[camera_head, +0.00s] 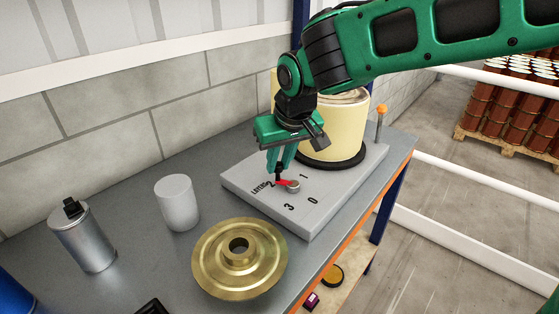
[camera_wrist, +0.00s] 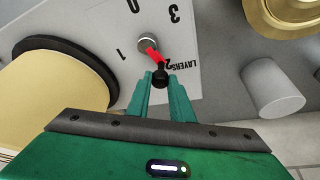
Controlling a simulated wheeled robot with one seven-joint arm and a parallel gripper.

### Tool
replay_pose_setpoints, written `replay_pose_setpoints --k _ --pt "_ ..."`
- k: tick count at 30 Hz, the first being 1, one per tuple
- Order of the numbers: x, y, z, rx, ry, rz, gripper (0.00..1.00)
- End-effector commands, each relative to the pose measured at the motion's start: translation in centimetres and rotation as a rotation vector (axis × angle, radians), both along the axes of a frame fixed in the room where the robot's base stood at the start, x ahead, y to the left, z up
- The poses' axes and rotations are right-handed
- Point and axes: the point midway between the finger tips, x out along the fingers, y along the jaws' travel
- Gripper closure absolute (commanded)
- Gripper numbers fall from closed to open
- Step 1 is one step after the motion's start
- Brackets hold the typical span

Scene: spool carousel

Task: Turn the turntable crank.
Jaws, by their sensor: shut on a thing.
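The turntable unit is a grey base plate (camera_head: 340,206) on the bench, marked "LAYERS" with the numbers 0, 1, 2 and 3. Its crank (camera_head: 285,183) is a short red arm on a round silver hub, with a black knob at its outer end. The red arm points toward the 2. My green gripper (camera_head: 279,176) reaches down from above and is shut on the black knob (camera_wrist: 161,77), seen between its fingers in the wrist view. A cream spool (camera_head: 333,130) stands on a black disc at the back of the plate, partly hidden by my arm.
A brass flanged wheel (camera_head: 238,270), a white cylinder (camera_head: 177,203) and a silver canister (camera_head: 83,238) with a black top stand on the bench left of the plate. An orange-tipped post (camera_head: 381,113) rises at the plate's back right. A block wall runs behind.

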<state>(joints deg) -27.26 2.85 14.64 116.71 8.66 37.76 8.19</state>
Motion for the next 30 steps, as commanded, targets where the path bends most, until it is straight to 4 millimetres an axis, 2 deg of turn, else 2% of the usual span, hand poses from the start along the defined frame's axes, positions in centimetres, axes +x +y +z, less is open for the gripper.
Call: replay_pose_setpoints --k 12,13,15,25,30 --pt "0.0 0.2 0.1 0.003 -0.002 0.008 1.00" --pt "0.0 0.2 0.1 0.002 -0.002 0.008 0.73" --pt "0.0 0.1 0.1 0.003 -0.002 0.007 0.62" --pt "-0.1 0.0 0.3 0.001 -0.001 0.004 0.62" --pt "-0.7 -0.3 2.0 0.002 -0.003 0.004 0.62"
